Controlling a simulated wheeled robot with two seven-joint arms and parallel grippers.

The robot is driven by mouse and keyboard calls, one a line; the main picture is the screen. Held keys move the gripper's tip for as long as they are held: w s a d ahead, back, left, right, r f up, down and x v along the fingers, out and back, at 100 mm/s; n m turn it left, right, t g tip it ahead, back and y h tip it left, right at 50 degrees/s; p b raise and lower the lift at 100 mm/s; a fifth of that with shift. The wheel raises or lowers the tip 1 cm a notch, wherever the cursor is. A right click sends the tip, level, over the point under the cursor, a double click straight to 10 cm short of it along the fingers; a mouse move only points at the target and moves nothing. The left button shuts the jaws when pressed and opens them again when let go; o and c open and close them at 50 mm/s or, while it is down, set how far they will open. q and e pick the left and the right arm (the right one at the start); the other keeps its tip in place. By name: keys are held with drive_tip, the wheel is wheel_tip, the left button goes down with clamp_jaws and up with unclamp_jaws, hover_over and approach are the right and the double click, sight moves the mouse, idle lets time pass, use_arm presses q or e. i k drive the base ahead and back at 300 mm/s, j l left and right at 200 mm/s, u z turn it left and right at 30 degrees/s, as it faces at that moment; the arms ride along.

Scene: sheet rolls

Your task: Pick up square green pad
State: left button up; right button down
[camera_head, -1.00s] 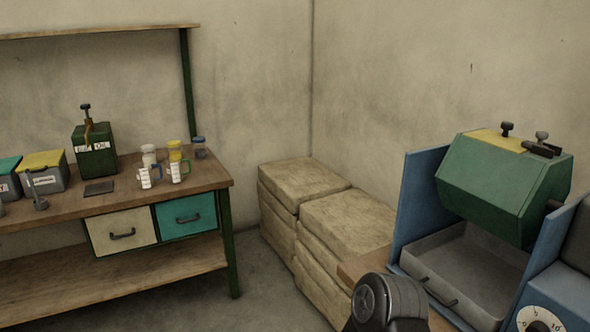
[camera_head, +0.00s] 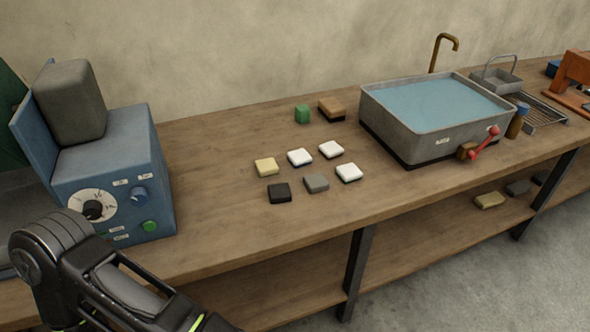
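A small green block (camera_head: 302,114), the only green pad-like piece on the bench top, stands near the back of the wooden bench (camera_head: 225,205). It is just left of a brown-topped block (camera_head: 332,108), with a narrow gap. Nothing holds it. A dark arm of mine shows at the lower left, in front of the blue machine and the bench edge. Its fingers are outside the picture. No gripper of mine shows, so I cannot see whether either is open or shut.
Several small pads, including a yellow one (camera_head: 266,167) and a black one (camera_head: 279,193), lie in front of the green block. A blue machine (camera_head: 115,175) stands left. A grey water basin (camera_head: 410,135) with a red-handled valve (camera_head: 484,143) stands right.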

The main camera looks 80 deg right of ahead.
sight(349, 172)
drive_tip(key=z, duration=4.55)
